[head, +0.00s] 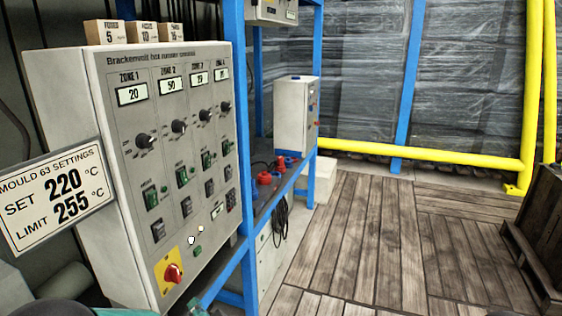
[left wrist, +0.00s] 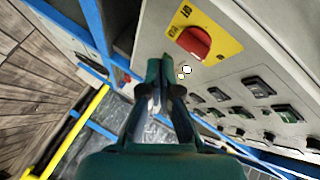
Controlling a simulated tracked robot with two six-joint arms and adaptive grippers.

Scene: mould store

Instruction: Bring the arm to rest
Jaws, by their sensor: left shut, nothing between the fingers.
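My left gripper (left wrist: 164,88) is dark green and shows in the left wrist view. It is shut with nothing between its fingers, in front of the grey control panel near the red rotary switch (left wrist: 194,42) on its yellow plate. I cannot tell any contact with the panel. In the head view only green parts of my left arm show at the bottom edge. The control panel (head: 150,235) has zone displays, black knobs and green switches, and its red switch (head: 173,273) is at the lower left. My right gripper is out of view.
A sign (head: 57,197) on the left reads mould 63, set 220, limit 255 °C. A blue rack (head: 250,200) stands right of the panel. Wooden floor (head: 365,240) lies open, with yellow rails (head: 430,160) behind and a dark wooden crate (head: 545,235) at right.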

